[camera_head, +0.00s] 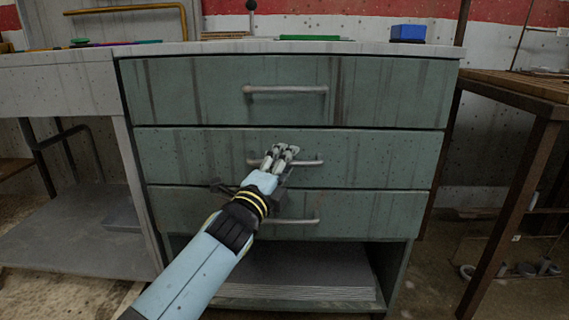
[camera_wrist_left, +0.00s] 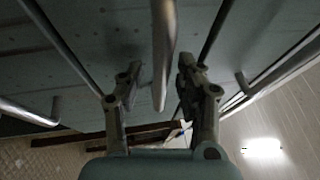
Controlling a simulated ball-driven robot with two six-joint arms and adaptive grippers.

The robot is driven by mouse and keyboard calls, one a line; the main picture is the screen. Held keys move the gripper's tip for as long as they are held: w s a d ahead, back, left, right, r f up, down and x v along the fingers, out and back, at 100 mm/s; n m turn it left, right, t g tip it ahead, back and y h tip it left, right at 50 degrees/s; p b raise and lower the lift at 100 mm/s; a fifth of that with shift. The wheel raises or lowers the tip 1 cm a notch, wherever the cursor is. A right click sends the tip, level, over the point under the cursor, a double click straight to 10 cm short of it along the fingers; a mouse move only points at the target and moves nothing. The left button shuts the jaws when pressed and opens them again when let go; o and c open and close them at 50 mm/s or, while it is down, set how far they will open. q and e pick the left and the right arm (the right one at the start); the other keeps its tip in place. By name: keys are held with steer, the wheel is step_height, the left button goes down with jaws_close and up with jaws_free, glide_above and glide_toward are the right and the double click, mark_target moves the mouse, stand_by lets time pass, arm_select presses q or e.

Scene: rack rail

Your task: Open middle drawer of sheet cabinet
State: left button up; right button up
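The sheet cabinet (camera_head: 400,90) has three grey-green drawers, all looking shut. The middle drawer (camera_head: 385,156) has a horizontal bar handle (camera_head: 309,162). My left gripper (camera_head: 281,150) is at the middle of this handle and hides part of it. In the left wrist view the handle bar (camera_wrist_left: 164,50) runs between the two fingers of my left gripper (camera_wrist_left: 158,80). The fingers are apart, with a visible gap on the left side of the bar and the right finger close to it. My right gripper is not in view.
The top drawer handle (camera_head: 286,89) is above and the bottom drawer handle (camera_head: 296,221) is below, partly behind my left arm. An open shelf (camera_head: 290,292) lies underneath. A blue box (camera_head: 408,33) stands on top. A brown table (camera_head: 530,95) is at the right.

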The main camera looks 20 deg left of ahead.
arm_select(q)
jaws_close()
steer(key=shift+s+f, duration=0.15)
stand_by(0.4)
